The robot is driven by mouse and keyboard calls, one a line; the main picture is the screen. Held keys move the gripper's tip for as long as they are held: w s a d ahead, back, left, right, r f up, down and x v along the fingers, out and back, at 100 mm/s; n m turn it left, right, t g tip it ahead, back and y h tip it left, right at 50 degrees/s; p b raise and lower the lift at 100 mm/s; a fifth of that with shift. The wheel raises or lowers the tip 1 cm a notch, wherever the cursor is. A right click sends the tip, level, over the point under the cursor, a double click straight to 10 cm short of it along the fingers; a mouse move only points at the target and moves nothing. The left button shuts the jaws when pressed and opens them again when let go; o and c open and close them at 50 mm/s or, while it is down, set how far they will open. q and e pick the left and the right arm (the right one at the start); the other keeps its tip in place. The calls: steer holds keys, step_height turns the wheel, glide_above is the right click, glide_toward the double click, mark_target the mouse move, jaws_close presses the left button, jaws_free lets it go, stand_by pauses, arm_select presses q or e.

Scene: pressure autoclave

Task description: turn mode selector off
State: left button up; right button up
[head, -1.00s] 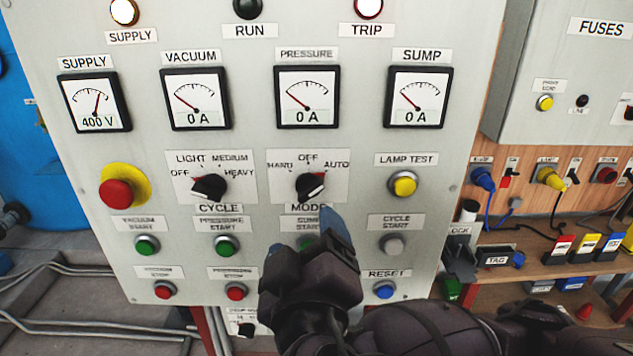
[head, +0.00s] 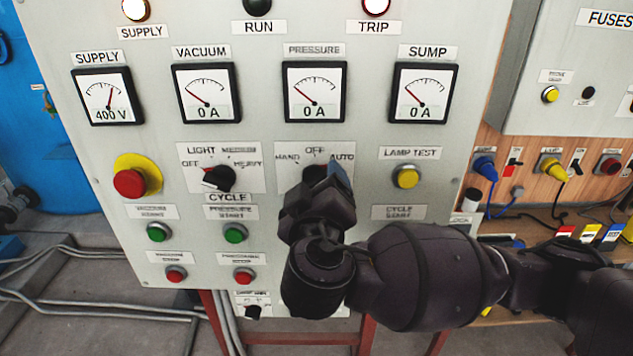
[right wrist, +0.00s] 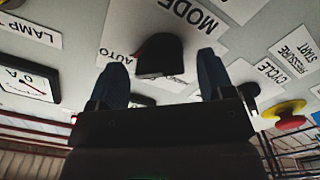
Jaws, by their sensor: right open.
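The mode selector is a black knob (head: 314,171) on a white plate marked HAND, OFF and AUTO. In the head view my right gripper (head: 325,186) covers most of the knob, so its pointer is hidden. In the right wrist view the knob (right wrist: 160,55) shows upside down between the two blue fingertips of my right gripper (right wrist: 162,76). The fingers are open, one on each side, with a gap visible to the knob. My left gripper is not in view.
The cycle knob (head: 218,179) is left of the mode selector. A red emergency button (head: 130,183) is farther left. The yellow lamp test button (head: 406,177) is to the right. Green start buttons (head: 235,234) and red stop buttons (head: 243,276) lie below. Meters (head: 314,89) line the panel above.

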steer(key=shift+w, duration=0.15)
steer(key=c, duration=0.9)
